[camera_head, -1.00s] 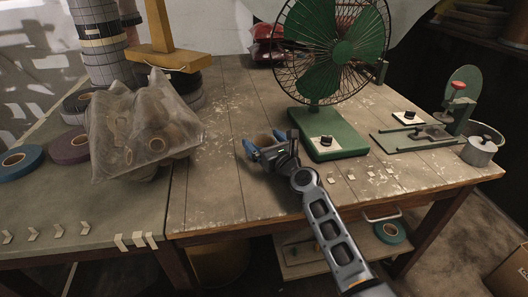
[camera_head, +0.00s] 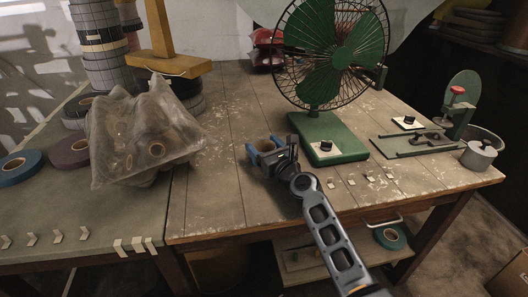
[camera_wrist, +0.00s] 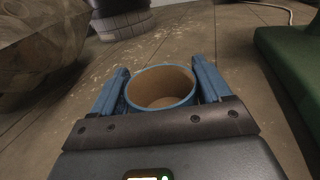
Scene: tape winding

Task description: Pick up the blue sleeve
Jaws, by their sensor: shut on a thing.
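The blue sleeve (camera_wrist: 160,102) is a short open tube with a blue outside and a brown inside. In the wrist view it sits upright between the two blue fingers of my gripper (camera_wrist: 160,68), which are shut on its sides. In the head view my gripper (camera_head: 263,147) holds the sleeve over the front middle of the wooden table. The sleeve there is small and partly covered by the fingers. Whether its bottom touches the table cannot be told.
A translucent bag (camera_head: 145,130) holding rolls stands to the left. A green fan (camera_head: 335,135) stands close by on the right. A green clamp fixture (camera_head: 430,140) and a metal pot (camera_head: 478,155) are farther right. Small tape pieces (camera_head: 362,180) lie along the front edge.

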